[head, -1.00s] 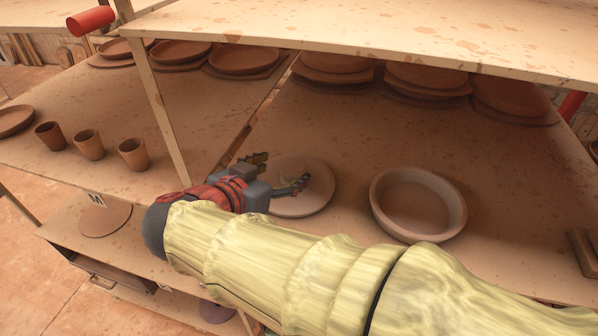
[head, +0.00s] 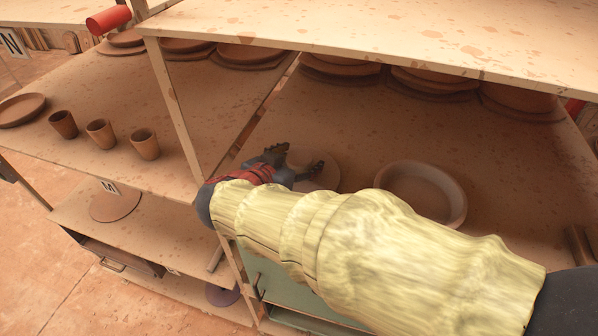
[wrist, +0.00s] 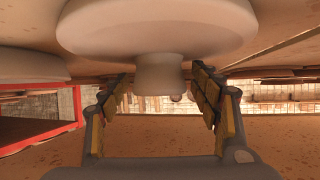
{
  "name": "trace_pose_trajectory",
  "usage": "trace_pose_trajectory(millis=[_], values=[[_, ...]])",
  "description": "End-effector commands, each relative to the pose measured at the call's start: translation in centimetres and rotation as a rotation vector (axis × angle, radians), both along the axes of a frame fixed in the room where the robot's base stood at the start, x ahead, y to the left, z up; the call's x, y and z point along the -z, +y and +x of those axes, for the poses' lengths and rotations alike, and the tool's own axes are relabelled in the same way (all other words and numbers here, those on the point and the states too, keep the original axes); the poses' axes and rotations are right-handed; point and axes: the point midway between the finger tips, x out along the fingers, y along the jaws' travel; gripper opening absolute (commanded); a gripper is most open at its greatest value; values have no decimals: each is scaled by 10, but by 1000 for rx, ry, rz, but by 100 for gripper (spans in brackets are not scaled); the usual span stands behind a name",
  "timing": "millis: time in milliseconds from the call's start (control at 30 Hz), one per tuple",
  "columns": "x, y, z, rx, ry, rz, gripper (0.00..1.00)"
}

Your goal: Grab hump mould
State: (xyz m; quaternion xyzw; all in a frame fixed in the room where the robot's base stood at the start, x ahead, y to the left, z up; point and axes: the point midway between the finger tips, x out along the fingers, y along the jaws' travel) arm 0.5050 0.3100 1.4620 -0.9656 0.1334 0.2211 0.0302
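The hump mould (head: 322,178) is a pale round disc on the shelf, partly hidden by my arm and gripper in the head view. In the wrist view, the hump mould (wrist: 157,28) shows as a wide rounded disc with a short thick stem. My gripper (head: 298,160) is open at its left side. In the wrist view, the fingers of my gripper (wrist: 160,76) stand apart on either side of the stem. I see a gap on each side and no clear contact.
A ring-shaped dish (head: 455,200) lies just right of the mould. Stacked round plates (head: 435,80) line the back. A shelf board (head: 400,35) hangs above, and a post (head: 175,105) stands left. Cups (head: 101,134) are on the left shelf.

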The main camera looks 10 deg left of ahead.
Motion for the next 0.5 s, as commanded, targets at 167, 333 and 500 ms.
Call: trace_pose_trajectory(millis=[167, 333, 500], values=[[0, 0, 0, 0, 0, 0, 50], [0, 0, 0, 0, 0, 0, 41], [0, 0, 0, 0, 0, 0, 31]])
